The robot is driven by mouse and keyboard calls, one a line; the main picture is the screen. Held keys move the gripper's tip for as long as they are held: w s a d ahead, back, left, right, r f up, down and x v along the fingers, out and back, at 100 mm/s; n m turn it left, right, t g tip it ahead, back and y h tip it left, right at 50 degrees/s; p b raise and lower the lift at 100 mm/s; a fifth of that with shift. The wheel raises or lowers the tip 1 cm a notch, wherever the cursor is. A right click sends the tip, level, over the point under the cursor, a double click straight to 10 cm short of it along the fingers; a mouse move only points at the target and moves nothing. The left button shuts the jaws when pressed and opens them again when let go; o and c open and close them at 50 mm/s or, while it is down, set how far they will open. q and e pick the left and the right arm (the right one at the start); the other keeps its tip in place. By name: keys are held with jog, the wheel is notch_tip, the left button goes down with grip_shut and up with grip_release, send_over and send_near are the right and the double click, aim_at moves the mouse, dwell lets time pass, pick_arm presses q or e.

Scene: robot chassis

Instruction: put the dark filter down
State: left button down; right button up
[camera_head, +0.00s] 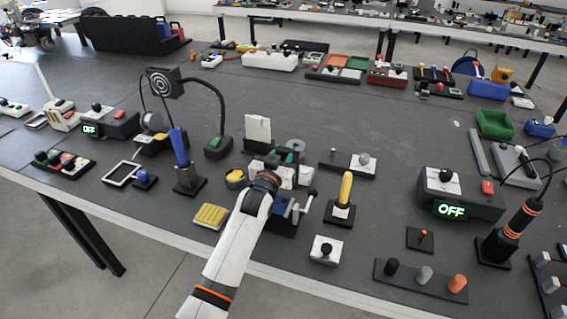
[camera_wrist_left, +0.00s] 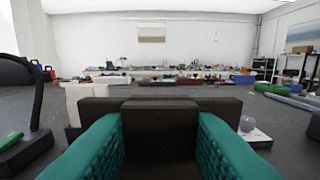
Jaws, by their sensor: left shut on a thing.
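My left gripper (camera_head: 280,158) reaches in from the bottom of the head view to the middle of the table, and its teal fingers show. In the left wrist view it is shut on the dark filter (camera_wrist_left: 160,128), a dark block between the two teal fingers. A wide dark bar shows at the filter's far end; I cannot tell whether it belongs to the filter. In the head view the filter is largely hidden among the gripper and nearby parts. I cannot tell whether it touches anything below. My right gripper is not in view.
A white upright block (camera_head: 257,129) stands just beyond the gripper. A crank device (camera_head: 292,208) and a yellow-handled tool (camera_head: 344,192) are to its right, a yellow sponge-like block (camera_head: 210,216) to its left. A curved lamp-like arm (camera_head: 218,105) rises behind left. The table's middle right is mostly clear.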

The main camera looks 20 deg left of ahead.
pick_arm(q)
notch_tip(320, 180, down, 3)
jog(key=shift+r, duration=0.15)
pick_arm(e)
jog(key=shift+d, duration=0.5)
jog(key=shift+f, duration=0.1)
pick_arm(q)
jog(key=shift+f, duration=0.2)
jog(key=c, duration=1)
grip_release()
jog(key=shift+r, duration=0.1)
